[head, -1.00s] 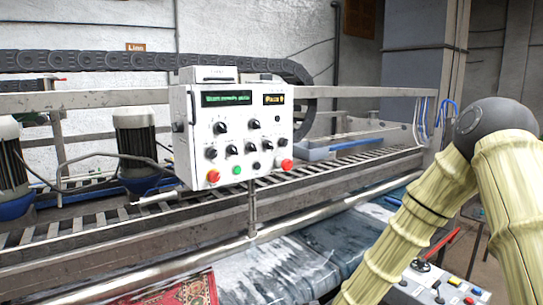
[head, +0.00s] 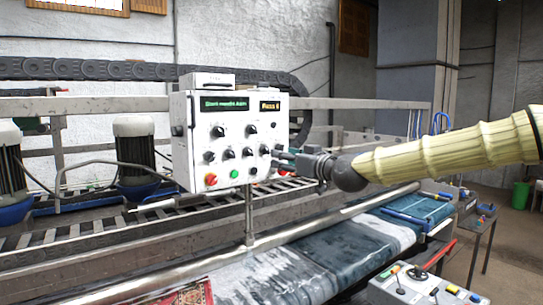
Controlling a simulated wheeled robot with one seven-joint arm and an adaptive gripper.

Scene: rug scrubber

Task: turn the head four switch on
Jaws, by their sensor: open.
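A white control box (head: 231,110) on a post carries two displays and several black knobs. Two knobs (head: 218,131) form the upper row, and a lower row ends at the right with a knob (head: 264,149). The labels are too small to read, so I cannot tell which is the head four switch. My gripper (head: 277,156) is open at the box's right edge, its fingertips pointing left just beside the lower row's rightmost knob. I cannot tell whether they touch it. The gripper partly covers the panel's lower right corner.
A red button (head: 210,180) and a green button (head: 235,173) sit low on the panel. A metal rail (head: 350,210) and wet rugs (head: 270,275) lie below. A second control panel (head: 415,288) stands at the lower right. Motors (head: 134,150) stand left of the box.

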